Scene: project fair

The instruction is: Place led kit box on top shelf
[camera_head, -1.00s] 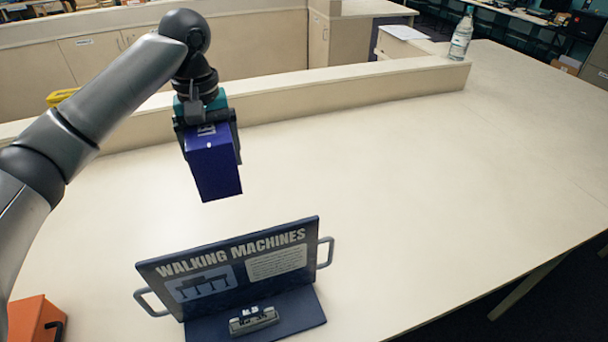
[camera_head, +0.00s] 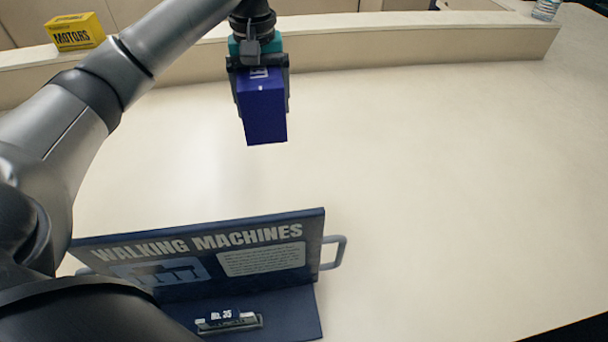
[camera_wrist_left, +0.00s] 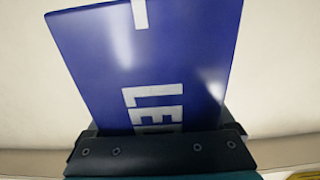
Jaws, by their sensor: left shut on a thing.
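The LED kit box (camera_head: 263,112) is a dark blue box with white lettering. My left gripper (camera_head: 261,85) is shut on it and holds it above the table, toward the back ledge. In the left wrist view the box (camera_wrist_left: 150,65) fills the middle between the jaws, and part of its lettering is hidden by the gripper (camera_wrist_left: 160,150). My right gripper is not in view. No shelf unit can be made out apart from the raised ledge (camera_head: 400,45) along the back of the table.
A yellow MOTORS box (camera_head: 75,32) stands on the ledge at the left. A blue "Walking Machines" display board (camera_head: 210,262) with side handles stands at the front, partly behind my left arm. A bottle (camera_head: 545,9) is at the back right. The right side of the table (camera_head: 450,180) is clear.

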